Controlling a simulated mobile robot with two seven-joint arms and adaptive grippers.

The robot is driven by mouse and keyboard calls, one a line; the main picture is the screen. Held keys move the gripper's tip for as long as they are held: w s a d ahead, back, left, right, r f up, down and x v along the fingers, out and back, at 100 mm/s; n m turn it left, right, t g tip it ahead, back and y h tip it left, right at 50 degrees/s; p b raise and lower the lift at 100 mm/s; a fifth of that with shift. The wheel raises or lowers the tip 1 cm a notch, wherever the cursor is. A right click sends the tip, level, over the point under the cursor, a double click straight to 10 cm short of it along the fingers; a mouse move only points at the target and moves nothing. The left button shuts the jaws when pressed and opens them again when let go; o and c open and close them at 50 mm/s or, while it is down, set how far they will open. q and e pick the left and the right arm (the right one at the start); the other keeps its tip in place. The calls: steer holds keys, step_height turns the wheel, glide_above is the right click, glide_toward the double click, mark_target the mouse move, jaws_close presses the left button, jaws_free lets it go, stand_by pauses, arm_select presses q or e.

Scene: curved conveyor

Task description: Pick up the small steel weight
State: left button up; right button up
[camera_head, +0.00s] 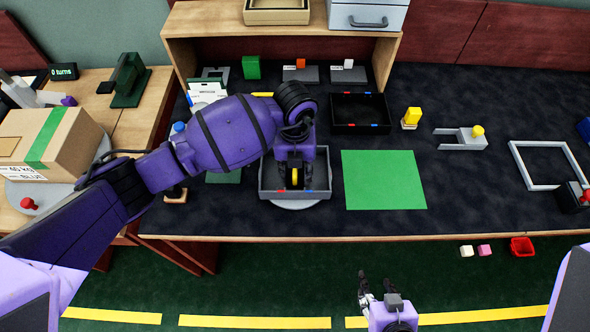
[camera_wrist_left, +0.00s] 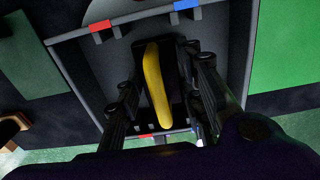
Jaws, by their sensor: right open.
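I cannot make out a small steel weight for sure in either view. My left gripper (camera_head: 294,186) points down into a grey tray (camera_head: 265,194) at the table's front. Its fingers stand on both sides of a dark block with a long yellow top (camera_wrist_left: 155,85), which also shows in the head view (camera_head: 295,177). I cannot tell whether the fingers press on it. The left wrist view shows the tray's rim (camera_wrist_left: 75,37) with red and blue marks. My right gripper (camera_head: 372,284) is open and empty, in front of the table.
A green mat (camera_head: 383,181) lies right of the tray, and a black tray (camera_head: 360,113) behind it. A yellow block (camera_head: 412,116), a grey fork-shaped piece (camera_head: 452,138) and a white frame (camera_head: 532,184) lie further right. A cardboard box (camera_head: 50,138) stands at left.

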arm_select(q)
jaws_close()
steer(key=shift+r, duration=0.15)
